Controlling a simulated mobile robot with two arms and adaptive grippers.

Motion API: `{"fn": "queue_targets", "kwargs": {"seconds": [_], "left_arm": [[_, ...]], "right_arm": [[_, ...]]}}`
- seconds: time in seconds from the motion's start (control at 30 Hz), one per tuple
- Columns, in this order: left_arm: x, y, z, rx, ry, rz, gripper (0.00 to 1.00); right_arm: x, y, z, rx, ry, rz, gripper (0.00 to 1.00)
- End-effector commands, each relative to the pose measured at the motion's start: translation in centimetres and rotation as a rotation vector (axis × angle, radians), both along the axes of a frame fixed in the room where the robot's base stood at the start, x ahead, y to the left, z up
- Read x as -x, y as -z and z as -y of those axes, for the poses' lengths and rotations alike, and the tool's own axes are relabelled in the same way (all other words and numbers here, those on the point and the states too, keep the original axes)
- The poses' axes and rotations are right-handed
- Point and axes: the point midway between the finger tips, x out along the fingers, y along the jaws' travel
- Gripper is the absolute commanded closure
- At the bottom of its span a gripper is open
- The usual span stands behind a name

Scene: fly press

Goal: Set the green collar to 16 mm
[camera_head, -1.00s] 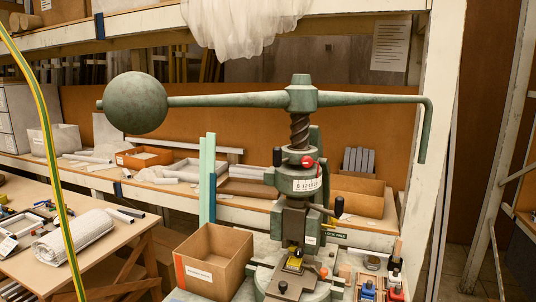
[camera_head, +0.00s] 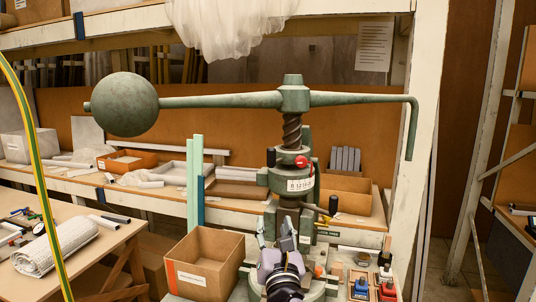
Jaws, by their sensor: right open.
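The fly press stands at the centre right, with its green collar (camera_head: 271,180) around the column below the screw (camera_head: 291,131). The collar carries a white scale label (camera_head: 300,185); its numbers are too small to read surely. A red knob (camera_head: 301,161) and a black knob (camera_head: 271,157) sit at the collar's upper edge. My right gripper (camera_head: 275,235) comes in from the bottom, open and empty. It appears below the collar, in front of the press's lower part, and hides the ram's lower end and much of the base. My left gripper is not in view.
The long press arm (camera_head: 222,101) with its ball weight (camera_head: 124,104) spans above. A black-knobbed handle (camera_head: 333,204) sticks out right below the collar. A cardboard box (camera_head: 204,262) stands left of the press; small bottles (camera_head: 361,287) stand to the right.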

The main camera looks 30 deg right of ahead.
Motion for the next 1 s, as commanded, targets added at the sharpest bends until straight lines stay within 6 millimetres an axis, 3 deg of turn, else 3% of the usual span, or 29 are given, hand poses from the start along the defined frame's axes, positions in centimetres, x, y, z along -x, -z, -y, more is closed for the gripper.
{"fn": "queue_targets", "kwargs": {"seconds": [0.03, 0.1, 0.2, 0.47, 1.0], "left_arm": [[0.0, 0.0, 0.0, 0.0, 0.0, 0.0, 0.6], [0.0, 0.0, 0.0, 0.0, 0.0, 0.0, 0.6], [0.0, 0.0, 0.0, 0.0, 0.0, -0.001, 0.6], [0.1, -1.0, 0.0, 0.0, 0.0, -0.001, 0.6], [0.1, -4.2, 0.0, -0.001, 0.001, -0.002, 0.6]], "right_arm": [[0.2, -2.6, 0.1, 0.105, 0.029, 0.019, 0.59], [0.6, -4.9, 0.2, 0.218, 0.066, 0.031, 0.59], [0.9, -6.7, 0.3, 0.306, 0.101, 0.037, 0.59], [-1.3, -8.4, 1.5, 0.328, 0.112, 0.036, 0.59], [-10.6, -12.7, 6.6, 0.322, 0.109, 0.034, 0.59]]}}
